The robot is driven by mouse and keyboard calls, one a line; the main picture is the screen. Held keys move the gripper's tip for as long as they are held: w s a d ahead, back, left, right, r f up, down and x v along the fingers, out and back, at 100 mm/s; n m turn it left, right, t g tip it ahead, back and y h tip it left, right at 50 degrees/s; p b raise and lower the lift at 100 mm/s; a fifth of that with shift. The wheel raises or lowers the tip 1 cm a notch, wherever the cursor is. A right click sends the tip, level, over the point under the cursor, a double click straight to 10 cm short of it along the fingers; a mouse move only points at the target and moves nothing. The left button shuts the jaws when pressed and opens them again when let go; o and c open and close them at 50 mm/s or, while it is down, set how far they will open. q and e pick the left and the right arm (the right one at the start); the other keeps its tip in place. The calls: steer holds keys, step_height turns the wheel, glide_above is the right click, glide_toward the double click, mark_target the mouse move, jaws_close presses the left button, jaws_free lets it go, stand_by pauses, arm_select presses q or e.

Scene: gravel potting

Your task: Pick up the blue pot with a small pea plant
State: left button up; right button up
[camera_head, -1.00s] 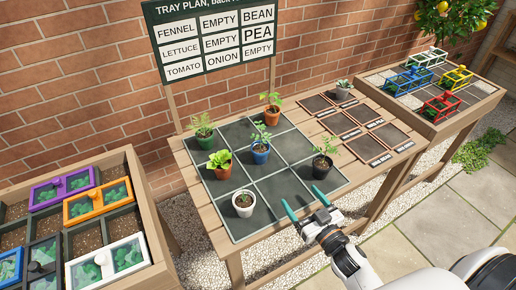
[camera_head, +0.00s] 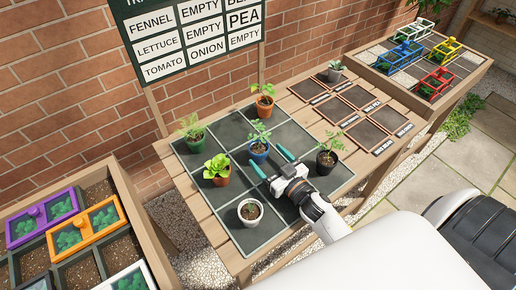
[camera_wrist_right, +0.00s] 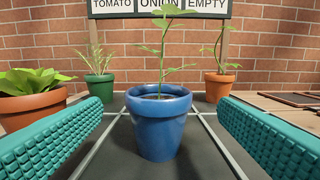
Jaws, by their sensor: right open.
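The blue pot (camera_head: 259,153) with a small green plant stands upright in the middle of the dark grid tray (camera_head: 292,212) on the wooden table. In the right wrist view the blue pot (camera_wrist_right: 160,130) stands ahead, centred between the fingers, with a thin leafy stem. My right gripper (camera_head: 271,162) is open, its teal fingertips just in front of the blue pot. In the right wrist view the open right gripper (camera_wrist_right: 160,128) has a gap to the pot on both sides. My left gripper is not in view.
Close to the blue pot stand a terracotta lettuce pot (camera_head: 218,176), a black pot (camera_head: 326,163), a white pot (camera_head: 250,212), a green pot (camera_head: 195,143) and an orange pot (camera_head: 264,106). A sign (camera_head: 190,38) stands behind. Labelled squares (camera_head: 369,137) lie at right.

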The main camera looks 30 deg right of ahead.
mark_target(261, 151)
steer(key=w, duration=0.4)
steer(key=w+a, duration=0.1)
steer(key=w, duration=0.2)
steer(key=shift+a+f+p, duration=0.1)
steer(key=shift+f+p, duration=0.05)
steer(key=shift+p, duration=0.25)
steer(key=c, duration=1.1)
